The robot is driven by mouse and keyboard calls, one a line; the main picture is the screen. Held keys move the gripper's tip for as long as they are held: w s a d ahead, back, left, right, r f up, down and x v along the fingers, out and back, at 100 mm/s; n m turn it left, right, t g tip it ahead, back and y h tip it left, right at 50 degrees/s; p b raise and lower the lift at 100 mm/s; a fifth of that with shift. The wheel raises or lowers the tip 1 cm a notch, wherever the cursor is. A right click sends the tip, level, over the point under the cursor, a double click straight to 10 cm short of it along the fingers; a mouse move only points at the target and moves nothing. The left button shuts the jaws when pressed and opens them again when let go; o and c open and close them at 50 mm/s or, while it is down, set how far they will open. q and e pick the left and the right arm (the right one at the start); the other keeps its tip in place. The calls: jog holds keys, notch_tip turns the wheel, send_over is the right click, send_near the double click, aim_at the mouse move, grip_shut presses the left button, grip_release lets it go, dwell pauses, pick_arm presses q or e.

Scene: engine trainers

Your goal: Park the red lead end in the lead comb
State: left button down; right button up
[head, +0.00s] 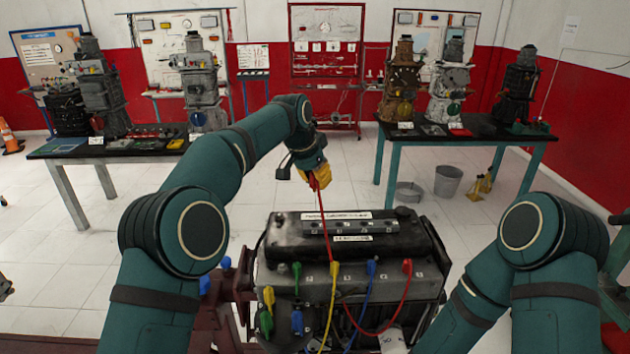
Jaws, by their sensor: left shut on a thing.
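My left gripper (319,178), with yellow fingers, is raised above the far side of the engine trainer (345,255). It is shut on the red lead end (317,184). A taut red lead (325,222) runs down from it to the front of the engine, passing behind a yellow plug. Another red plug (407,267) sits on the engine's front right, its lead looping down and left. I cannot make out the lead comb for certain. My right gripper is outside the picture; only its arm shows at the right.
Yellow (334,268) and blue (371,267) plugs with hanging leads sit on the engine front. Green (297,270) and other coloured plugs are at its left. Tables with engines stand behind left (150,152) and right (460,133). A bucket (447,180) stands on the floor.

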pick_arm(q)
jog(key=shift+f, duration=0.1)
jog(key=shift+f+b, duration=1.2)
jog(key=shift+f, duration=0.9)
jog(key=shift+r+p, duration=0.1)
jog(key=shift+p, duration=0.3)
jog(key=shift+f, duration=0.25)
jog(key=shift+f+b, duration=1.7)
jog(key=shift+f, duration=0.9)
jog(key=shift+p, duration=0.35)
